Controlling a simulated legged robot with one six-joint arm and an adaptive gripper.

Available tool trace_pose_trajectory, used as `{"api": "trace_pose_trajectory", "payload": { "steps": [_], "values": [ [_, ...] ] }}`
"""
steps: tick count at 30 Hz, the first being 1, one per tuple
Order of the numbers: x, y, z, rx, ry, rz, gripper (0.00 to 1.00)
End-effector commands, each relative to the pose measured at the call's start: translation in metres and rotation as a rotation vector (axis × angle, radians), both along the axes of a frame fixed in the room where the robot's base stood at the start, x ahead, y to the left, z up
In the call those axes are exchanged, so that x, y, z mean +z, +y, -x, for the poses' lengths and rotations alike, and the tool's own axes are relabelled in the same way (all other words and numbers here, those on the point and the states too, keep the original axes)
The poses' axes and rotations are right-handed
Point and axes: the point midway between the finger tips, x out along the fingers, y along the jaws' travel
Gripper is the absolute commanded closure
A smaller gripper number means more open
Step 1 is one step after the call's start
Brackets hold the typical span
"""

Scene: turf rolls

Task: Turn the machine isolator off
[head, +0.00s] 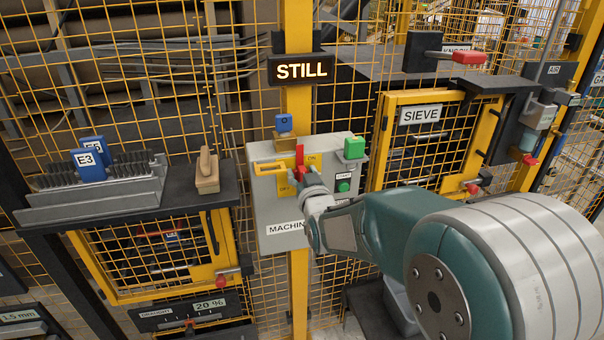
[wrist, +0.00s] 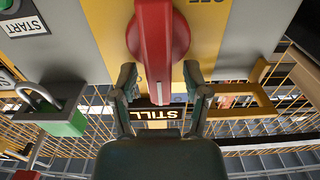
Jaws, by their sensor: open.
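The machine isolator is a red handle (head: 300,156) on a yellow plate, on a grey box (head: 272,215) labelled MACHINE. The handle looks upright, with ON beside its top and OFF at the lower left. In the wrist view, which is upside down, the red handle (wrist: 152,45) runs up and down the picture. My gripper (head: 305,180) is at the front of the box and hides the handle's lower part in the head view. In the wrist view my gripper (wrist: 160,82) is open, one finger on each side of the handle's end. I cannot tell whether either touches it.
A yellow bracket (head: 268,168) sticks out left of the handle. A green padlock (head: 355,148) and a START button (head: 344,186) are on the box's right. A blue tag (head: 284,122) stands on top. A STILL sign (head: 301,70) hangs above; mesh fencing surrounds it.

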Motion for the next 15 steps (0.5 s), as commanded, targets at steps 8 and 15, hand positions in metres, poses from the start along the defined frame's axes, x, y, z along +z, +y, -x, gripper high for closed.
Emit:
{"api": "trace_pose_trajectory", "payload": {
  "steps": [8, 15],
  "values": [
    [-0.0006, 0.0007, 0.0003, 0.001, 0.001, 0.001, 1.00],
    [-0.0038, 0.0007, 0.0007, 0.001, 0.008, 0.003, 1.00]
  ]
}}
